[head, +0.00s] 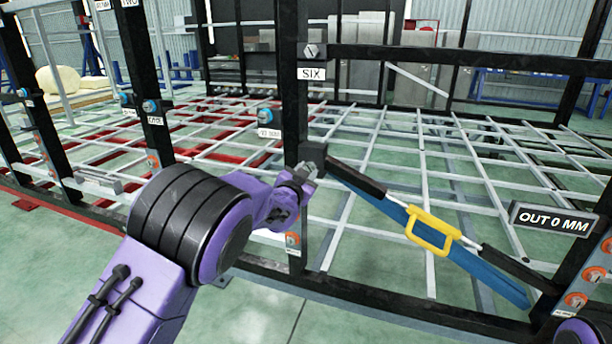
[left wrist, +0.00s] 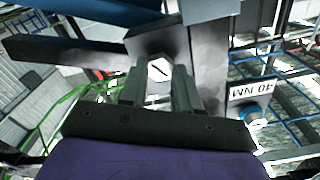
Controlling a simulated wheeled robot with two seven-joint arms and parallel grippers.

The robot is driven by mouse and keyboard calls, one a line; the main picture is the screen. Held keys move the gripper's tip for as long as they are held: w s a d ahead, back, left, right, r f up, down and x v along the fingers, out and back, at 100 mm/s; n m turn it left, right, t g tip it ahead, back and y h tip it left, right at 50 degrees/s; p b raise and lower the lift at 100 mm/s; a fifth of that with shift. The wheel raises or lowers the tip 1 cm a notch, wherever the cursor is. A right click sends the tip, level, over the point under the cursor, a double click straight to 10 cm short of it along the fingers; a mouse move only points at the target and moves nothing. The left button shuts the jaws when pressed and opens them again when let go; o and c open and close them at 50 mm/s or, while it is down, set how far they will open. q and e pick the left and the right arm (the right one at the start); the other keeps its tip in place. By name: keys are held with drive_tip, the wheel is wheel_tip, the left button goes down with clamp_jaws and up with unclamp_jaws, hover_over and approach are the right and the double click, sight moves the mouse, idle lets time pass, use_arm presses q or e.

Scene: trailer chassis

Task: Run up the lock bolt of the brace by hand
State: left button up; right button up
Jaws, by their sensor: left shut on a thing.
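The brace (head: 375,189) runs diagonally down to the right from the black post marked SIX, with a yellow handle (head: 432,232) at its middle. Its upper end sits in a dark block (head: 314,152) on the post. My left gripper (head: 308,172) is at that block, and its fingertips are small in the head view. In the left wrist view, my left gripper (left wrist: 158,82) has its two fingers on either side of the pale hex head of the lock bolt (left wrist: 159,70), which has a dark line across it. My right gripper does not show.
A sign reading OUT 0 MM (head: 554,219) is by the brace's lower end. Orange-ringed fittings (head: 576,300) line the right post. A pale and red lattice frame (head: 400,150) fills the space behind.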

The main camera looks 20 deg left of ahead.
use_arm(q)
drive_tip(key=shift+f+m, duration=0.3)
drive_tip(key=shift+m, duration=0.2)
drive_tip(key=o, duration=0.7)
drive_tip(key=shift+d, duration=0.1)
drive_tip(key=o, duration=0.4)
drive_tip(key=shift+s+r, duration=0.1)
drive_tip(key=shift+c, duration=0.2)
drive_tip(key=shift+r, duration=0.15)
